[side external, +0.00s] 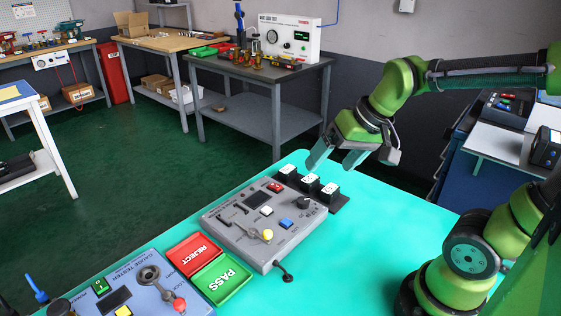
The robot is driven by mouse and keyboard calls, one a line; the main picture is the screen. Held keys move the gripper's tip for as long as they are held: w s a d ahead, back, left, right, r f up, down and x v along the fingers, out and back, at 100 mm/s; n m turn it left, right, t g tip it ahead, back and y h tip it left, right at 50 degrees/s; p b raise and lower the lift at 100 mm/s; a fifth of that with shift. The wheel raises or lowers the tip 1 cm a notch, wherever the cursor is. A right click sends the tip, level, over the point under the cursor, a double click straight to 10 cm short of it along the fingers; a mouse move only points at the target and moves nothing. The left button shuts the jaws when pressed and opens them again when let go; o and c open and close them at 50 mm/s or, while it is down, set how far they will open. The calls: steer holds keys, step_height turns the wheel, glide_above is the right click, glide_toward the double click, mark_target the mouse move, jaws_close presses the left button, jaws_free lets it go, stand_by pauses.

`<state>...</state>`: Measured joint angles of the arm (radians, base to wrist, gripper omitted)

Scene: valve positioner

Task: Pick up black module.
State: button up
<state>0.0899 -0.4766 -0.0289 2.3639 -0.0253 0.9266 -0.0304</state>
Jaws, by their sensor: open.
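Three small black modules with white tops, a left one (288,172), a middle one (309,183) and a right one (329,192), stand in a row on a dark strip (343,203) at the back of the turquoise table. My gripper (335,163) is open and empty. In the picture its fingers are just above and slightly right of the row, apart from the modules. The exact height and depth gap cannot be told from this one view.
A grey control box (232,222) with knobs and buttons sits directly in front of the row. A red REJECT tray (193,254), a green PASS tray (221,281) and a blue gauge tester (150,300) lie nearer left. The table's right part (370,245) is clear.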

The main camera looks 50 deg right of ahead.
steer(key=w+d+f+g, duration=0.2)
steer(key=w+d, duration=0.6)
steer(key=n+g+h, duration=0.1)
steer(key=n+g, duration=0.1)
steer(key=n, duration=0.3)
glide_above(310, 178)
steer(key=f, duration=1.3)
steer(key=shift+s+d, duration=0.1)
steer(key=shift+s, duration=0.3)
steer(key=shift+w+f, duration=0.15)
steer(key=shift+f, duration=1.15)
steer(key=shift+w+f, duration=0.1)
steer(key=shift+f, duration=1.2)
steer(key=shift+c, duration=0.3)
steer(key=c, duration=1.1)
steer(key=shift+c, duration=0.2)
